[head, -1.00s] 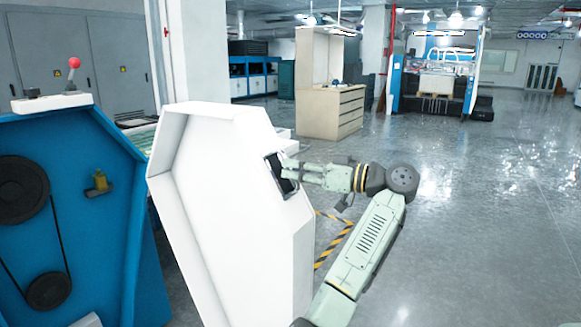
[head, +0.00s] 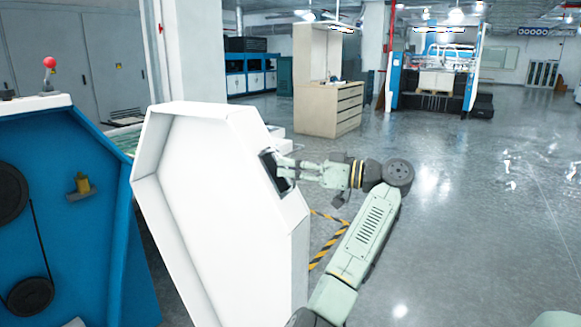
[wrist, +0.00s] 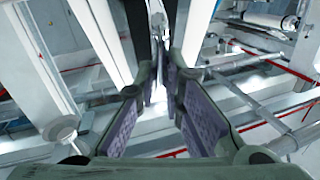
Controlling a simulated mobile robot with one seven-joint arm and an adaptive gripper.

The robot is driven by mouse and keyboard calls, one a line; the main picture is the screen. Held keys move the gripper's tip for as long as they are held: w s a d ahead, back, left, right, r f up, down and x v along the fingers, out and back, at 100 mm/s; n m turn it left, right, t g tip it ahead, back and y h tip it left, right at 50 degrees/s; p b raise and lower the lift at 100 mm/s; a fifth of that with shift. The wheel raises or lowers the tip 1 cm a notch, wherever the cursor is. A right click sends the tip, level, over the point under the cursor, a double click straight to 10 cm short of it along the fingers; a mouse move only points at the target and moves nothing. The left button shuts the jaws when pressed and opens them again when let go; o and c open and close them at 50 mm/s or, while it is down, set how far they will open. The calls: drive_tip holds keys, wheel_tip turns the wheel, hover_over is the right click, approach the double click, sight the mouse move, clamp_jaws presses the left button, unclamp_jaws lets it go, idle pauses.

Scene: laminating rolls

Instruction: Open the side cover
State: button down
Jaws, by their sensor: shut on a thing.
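The white side cover (head: 215,205) stands swung out from the blue machine (head: 70,220), its hollow inner face toward the head camera. A dark handle recess (head: 281,178) is in its right edge. My gripper (head: 284,170) reaches into this recess from the right and is shut on the cover's handle; the fingertips are partly hidden there in the head view. In the wrist view the two purple-padded fingers (wrist: 160,88) converge toward a pale strip at the top centre; the exact grip is hard to make out.
Belt pulleys (head: 28,297) and a yellow fitting (head: 81,186) show on the exposed blue side. Yellow-black floor tape (head: 328,240) lies behind my arm. A beige cabinet (head: 328,105) stands further back. The grey floor to the right (head: 470,210) is clear.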

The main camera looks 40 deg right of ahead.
drive_tip(key=c, duration=1.7)
unclamp_jaws()
drive_tip(key=v, duration=1.2)
